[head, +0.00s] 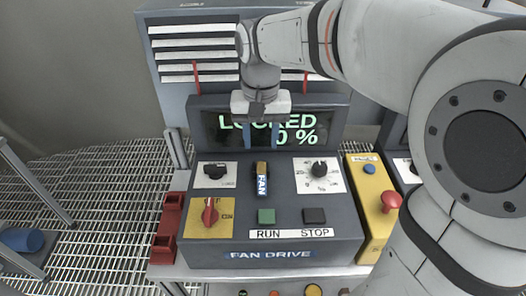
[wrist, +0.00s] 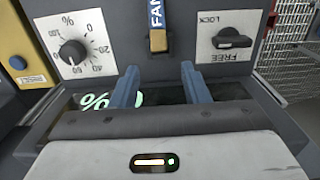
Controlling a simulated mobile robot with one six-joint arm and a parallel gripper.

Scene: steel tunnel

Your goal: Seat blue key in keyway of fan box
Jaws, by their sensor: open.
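The fan box (head: 280,243) is a dark console labelled FAN DRIVE, and its screen (head: 225,139) reads LOCKED and 0 %. The blue key (head: 262,184), with a FAN tag and a brass-coloured end, is at the middle of the upper panel; it also shows in the wrist view (wrist: 157,16). It covers the keyway, and I cannot tell how deep it sits. My gripper (head: 262,147) hangs in front of the screen, open and empty. In the wrist view its two blue fingers (wrist: 159,68) are spread, with the key beyond their tips and apart from them.
A black LOCK/FREE switch (head: 215,170) and a percent dial (head: 319,168) flank the key. Below are a red rotary switch (head: 210,212), a green RUN button (head: 266,216) and a black STOP button (head: 314,215). A yellow box with a red button (head: 391,201) stands right.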

